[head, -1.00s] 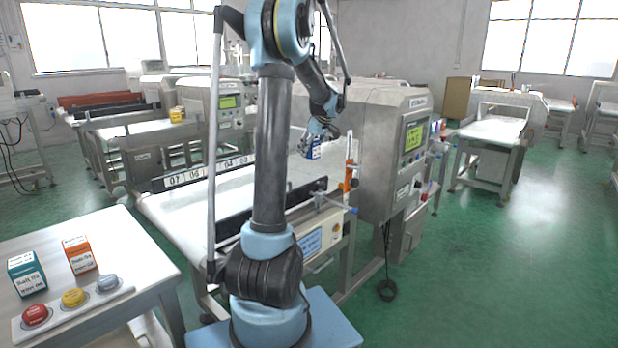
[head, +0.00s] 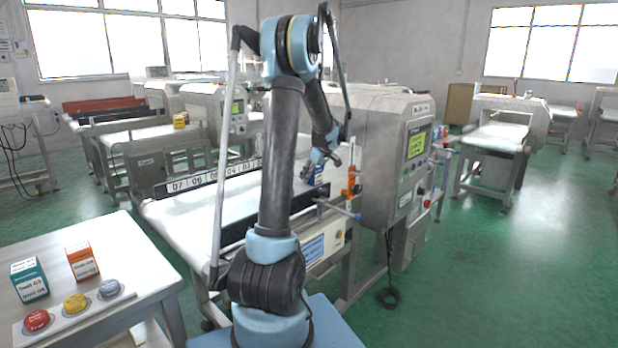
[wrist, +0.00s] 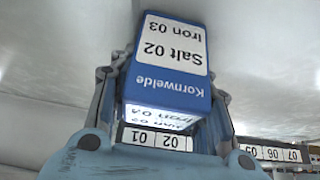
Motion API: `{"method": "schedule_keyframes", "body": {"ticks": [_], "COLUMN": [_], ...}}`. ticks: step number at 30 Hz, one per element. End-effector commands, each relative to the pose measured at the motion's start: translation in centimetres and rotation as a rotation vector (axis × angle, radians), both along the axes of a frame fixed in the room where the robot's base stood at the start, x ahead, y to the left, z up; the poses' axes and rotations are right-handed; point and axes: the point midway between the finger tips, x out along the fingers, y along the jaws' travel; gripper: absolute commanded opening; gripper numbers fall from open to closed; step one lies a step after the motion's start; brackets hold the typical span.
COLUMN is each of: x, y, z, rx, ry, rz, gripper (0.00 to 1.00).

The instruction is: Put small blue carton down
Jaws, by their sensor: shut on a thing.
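The small blue carton (wrist: 165,98) is held in my gripper (wrist: 164,86), with one finger on each side of it. In the wrist view its label reads upside down, "Kornwelde, Salt 02, Iron 03". In the head view my gripper (head: 316,172) is low over the conveyor belt (head: 215,208), in front of the metal detector's housing. Only a small blue part of the carton (head: 319,179) shows there. I cannot tell whether its underside touches the belt.
A numbered strip (head: 205,181) runs along the belt's far edge. An orange-and-blue sensor fixture (head: 352,184) stands close right of my gripper. The metal detector (head: 385,150) rises behind. A side table (head: 130,255) holds teal (head: 30,281) and orange cartons (head: 82,262) and several buttons.

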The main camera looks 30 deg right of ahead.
Motion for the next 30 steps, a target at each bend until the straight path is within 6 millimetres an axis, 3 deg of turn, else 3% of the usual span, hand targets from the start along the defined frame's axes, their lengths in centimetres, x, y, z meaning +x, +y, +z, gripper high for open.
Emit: {"method": "schedule_keyframes", "body": {"ticks": [3,4,6,20,30], "x": [0.0,0.0,0.0,-0.2,-3.0], "y": [0.0,0.0,0.0,-0.1,-1.0], "z": [-0.1,-0.1,-0.1,0.4,5.4], "rx": [0.000,0.000,0.000,0.000,0.001], "ry": [0.000,0.000,0.000,0.000,0.000], "rz": [0.000,0.000,0.000,-0.001,-0.003], "gripper": [0.18,0.49,0.64,0.64,0.64]}}
